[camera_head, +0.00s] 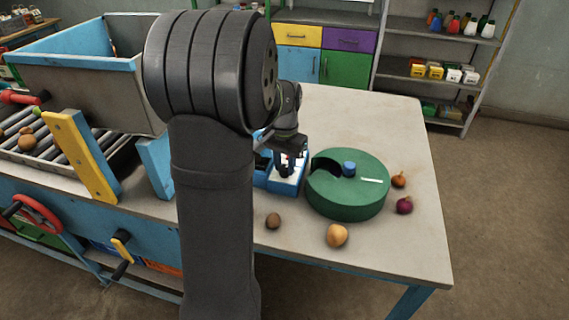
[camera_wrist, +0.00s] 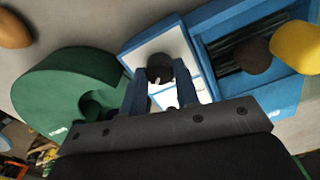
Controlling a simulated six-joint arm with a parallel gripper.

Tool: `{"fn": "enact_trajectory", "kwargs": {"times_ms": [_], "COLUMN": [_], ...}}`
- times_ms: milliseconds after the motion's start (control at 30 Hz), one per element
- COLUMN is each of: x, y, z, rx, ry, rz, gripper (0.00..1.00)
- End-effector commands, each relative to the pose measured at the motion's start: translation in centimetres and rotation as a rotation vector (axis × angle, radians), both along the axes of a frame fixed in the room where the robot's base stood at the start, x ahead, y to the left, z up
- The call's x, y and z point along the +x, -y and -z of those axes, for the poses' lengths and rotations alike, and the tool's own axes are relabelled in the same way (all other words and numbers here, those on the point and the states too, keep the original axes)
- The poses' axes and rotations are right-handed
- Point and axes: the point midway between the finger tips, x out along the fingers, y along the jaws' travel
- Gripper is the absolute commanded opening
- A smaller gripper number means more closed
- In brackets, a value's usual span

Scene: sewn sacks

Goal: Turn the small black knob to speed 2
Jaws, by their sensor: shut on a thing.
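The small black knob (camera_wrist: 159,67) sits on a white panel (camera_wrist: 154,45) of a blue machine (camera_wrist: 133,52). It has a small pale mark near its lower edge. My gripper (camera_wrist: 161,78) is shut on the knob, with one finger on each side of it. In the head view my gripper (camera_head: 287,167) reaches down onto the panel of the blue machine (camera_head: 286,189), and the knob is hard to make out there. I cannot read any speed numbers on the panel.
A green drum (camera_head: 345,200) with a blue cap stands right beside the machine. Several onion-like vegetables lie around it, one a tan onion (camera_head: 337,235). A larger dark knob (camera_wrist: 252,55) and a yellow part (camera_wrist: 297,47) show on the machine. The table's right side (camera_head: 400,130) is clear.

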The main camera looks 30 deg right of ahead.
Motion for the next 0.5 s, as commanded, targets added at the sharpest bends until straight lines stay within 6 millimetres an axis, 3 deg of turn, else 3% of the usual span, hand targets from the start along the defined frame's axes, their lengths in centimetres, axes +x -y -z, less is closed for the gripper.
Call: {"fn": "enact_trajectory", "kwargs": {"times_ms": [500], "x": [0.05], "y": [0.02], "z": [-0.09], "rx": [0.000], "ry": [0.001], "rz": [-0.368], "gripper": [0.06]}}
